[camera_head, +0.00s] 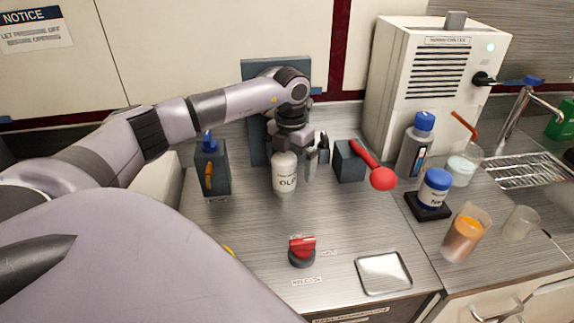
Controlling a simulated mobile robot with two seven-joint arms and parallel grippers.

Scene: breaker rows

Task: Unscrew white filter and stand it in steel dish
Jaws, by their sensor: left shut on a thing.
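The white filter (285,180), a rounded cylinder with dark lettering that seems to read "OLD", hangs upright above the counter left of centre. My left gripper (296,153) is at the filter's upper part and shut on it. The gripper and wrist hide the filter's top, so I cannot tell whether it is still joined to a mount. A blue-grey upright panel (257,145) stands behind. The steel dish (384,273), shallow and square, lies empty at the counter's front edge, to the right of and nearer than the filter. My right gripper is not in view.
A red knob (302,250) stands between filter and dish. A dark block with a red-ball lever (382,179) is to the right. Bottles and beakers (466,232) stand farther right. A dark box with an orange handle (212,170) is left. Counter around the dish is mostly clear.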

